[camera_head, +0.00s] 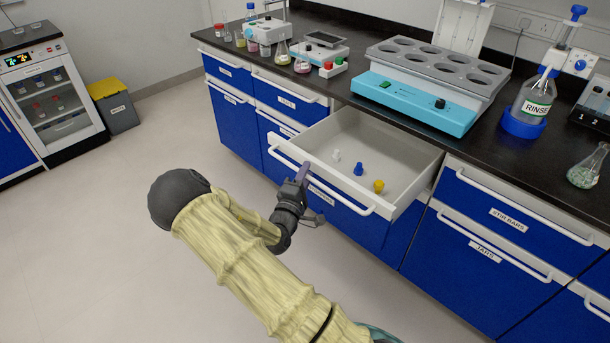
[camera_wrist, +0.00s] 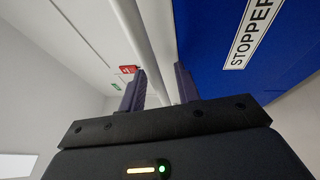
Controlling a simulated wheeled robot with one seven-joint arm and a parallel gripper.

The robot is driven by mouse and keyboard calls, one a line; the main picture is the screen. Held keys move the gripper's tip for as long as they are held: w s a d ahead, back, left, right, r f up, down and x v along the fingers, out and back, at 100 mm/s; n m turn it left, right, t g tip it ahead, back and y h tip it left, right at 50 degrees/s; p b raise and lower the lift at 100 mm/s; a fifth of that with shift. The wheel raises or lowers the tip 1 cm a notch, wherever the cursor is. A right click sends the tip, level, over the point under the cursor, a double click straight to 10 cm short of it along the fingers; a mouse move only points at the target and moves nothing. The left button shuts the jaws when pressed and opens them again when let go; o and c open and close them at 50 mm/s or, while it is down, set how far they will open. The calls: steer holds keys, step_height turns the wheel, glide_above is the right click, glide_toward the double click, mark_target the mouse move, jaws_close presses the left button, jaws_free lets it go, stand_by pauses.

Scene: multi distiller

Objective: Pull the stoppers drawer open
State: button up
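The stoppers drawer (camera_head: 405,161) stands pulled well out from the blue cabinet, with its white inside exposed. A white stopper (camera_head: 336,155), a blue stopper (camera_head: 358,169) and a yellow stopper (camera_head: 379,186) stand in it. Its long white handle (camera_head: 345,201) runs across the front. My gripper (camera_head: 303,173) is at the left part of this handle. The drawer's label (camera_wrist: 253,30) shows beside the right finger.
The closed stir bars drawer (camera_head: 520,220) is to the right, with the jars drawer below it. A blue heating block (camera_head: 415,103) and a rinse bottle (camera_head: 533,97) stand on the black worktop above. The floor (camera_head: 110,235) at the left is clear.

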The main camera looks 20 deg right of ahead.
steer(key=shift+a, duration=0.1)
steer(key=v, duration=1.7)
steer(key=shift+s, duration=0.15)
steer(key=shift+a+f, duration=0.1)
